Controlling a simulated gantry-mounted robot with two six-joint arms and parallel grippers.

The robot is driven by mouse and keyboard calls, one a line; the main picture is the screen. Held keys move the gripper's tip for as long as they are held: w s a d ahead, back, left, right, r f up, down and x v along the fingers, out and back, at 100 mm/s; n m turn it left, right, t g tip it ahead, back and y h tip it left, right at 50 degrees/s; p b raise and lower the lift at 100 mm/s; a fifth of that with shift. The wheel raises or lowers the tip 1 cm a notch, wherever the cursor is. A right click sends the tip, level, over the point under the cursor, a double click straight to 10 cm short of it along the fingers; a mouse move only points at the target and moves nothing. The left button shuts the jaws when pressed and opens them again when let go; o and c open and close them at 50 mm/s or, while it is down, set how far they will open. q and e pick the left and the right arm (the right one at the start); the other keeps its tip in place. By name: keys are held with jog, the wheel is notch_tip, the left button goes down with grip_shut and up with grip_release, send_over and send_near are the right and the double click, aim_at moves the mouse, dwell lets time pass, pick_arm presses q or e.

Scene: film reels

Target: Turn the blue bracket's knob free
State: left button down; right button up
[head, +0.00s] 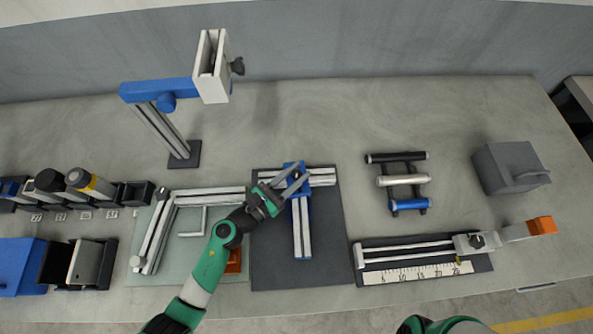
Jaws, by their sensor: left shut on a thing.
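The blue bracket (304,192) sits where two silver profiles meet in a T on a dark grey mat (350,235). One profile (320,177) runs across, and the other (301,230) runs towards me. My left gripper (296,176) reaches in from the lower left, with its fingers at the bracket's upper part. It is shut on the bracket's knob, which the fingers largely hide. I cannot tell how far the knob is turned. Of my right arm only a green part shows at the bottom edge; its gripper is out of view.
A stand with a blue arm (163,88) rises at the back left. A pale mat with an L-shaped profile frame (205,192) lies left. A rack of rollers (403,182), a ruler slide (415,273) and a grey box (511,167) are right. Bins line the left edge.

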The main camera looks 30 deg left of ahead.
pick_arm(q)
jog(key=shift+n+t+y+b, duration=0.3)
jog(key=shift+n+y, duration=0.8)
jog(key=shift+y, duration=0.6)
jog(key=shift+n+t+y+b, duration=0.25)
jog(key=shift+n+y, duration=0.85)
jog(key=shift+y, duration=0.6)
jog(key=c, duration=0.5)
grip_release()
jog(key=shift+c, duration=0.2)
jog(key=s, duration=1.1)
jog(key=shift+s+d, duration=0.25)
jog(key=shift+s, duration=0.05)
